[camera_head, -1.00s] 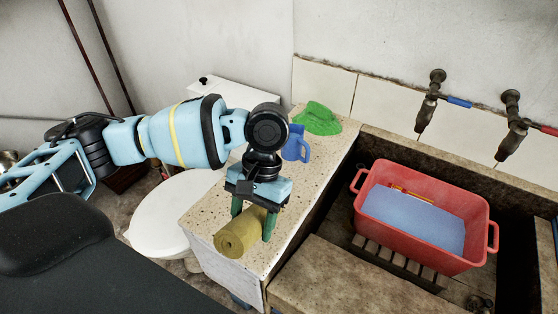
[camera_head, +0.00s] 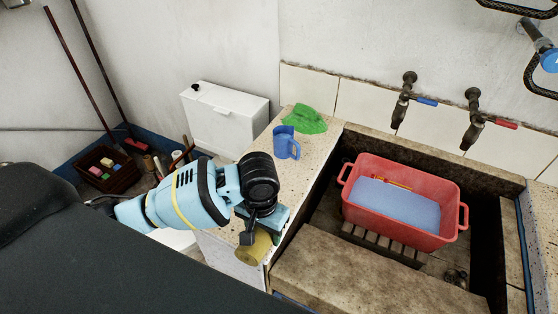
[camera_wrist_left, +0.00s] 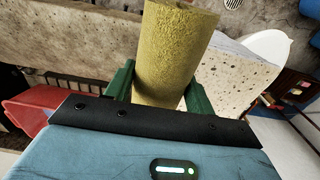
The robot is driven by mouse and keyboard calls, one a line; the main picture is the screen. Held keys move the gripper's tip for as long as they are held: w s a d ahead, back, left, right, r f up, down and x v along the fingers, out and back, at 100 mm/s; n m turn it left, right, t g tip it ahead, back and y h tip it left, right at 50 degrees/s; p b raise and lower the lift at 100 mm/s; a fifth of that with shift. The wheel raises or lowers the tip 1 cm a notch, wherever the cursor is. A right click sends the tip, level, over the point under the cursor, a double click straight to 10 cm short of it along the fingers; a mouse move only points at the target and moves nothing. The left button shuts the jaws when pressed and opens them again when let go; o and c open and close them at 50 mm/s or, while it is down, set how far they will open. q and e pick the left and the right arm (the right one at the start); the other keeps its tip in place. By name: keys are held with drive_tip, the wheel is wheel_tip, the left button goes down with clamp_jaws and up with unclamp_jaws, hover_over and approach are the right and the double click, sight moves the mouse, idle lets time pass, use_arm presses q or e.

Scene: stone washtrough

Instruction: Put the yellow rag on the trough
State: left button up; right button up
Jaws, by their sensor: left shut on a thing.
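The yellow rag (camera_head: 253,248) is a rolled cylinder. My left gripper (camera_head: 260,230) is shut on it, beside the left end of the stone trough's front ledge (camera_head: 345,272). In the left wrist view, the rag (camera_wrist_left: 174,48) stands out between the green fingers of the gripper (camera_wrist_left: 160,88). In the head view, the arm and gripper hide part of the rag, and I cannot tell its exact height. The trough is a dark stone basin with a wide pale ledge in front. My right gripper is not in view.
A red tub (camera_head: 400,222) with bluish water sits inside the trough on slats. A blue mug (camera_head: 285,143) and a green cloth (camera_head: 305,119) stand on the speckled counter (camera_head: 300,173). Two taps (camera_head: 403,95) hang on the wall behind. The front ledge looks clear.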

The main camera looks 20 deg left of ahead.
use_arm(q)
drive_tip(key=shift+w, duration=0.1)
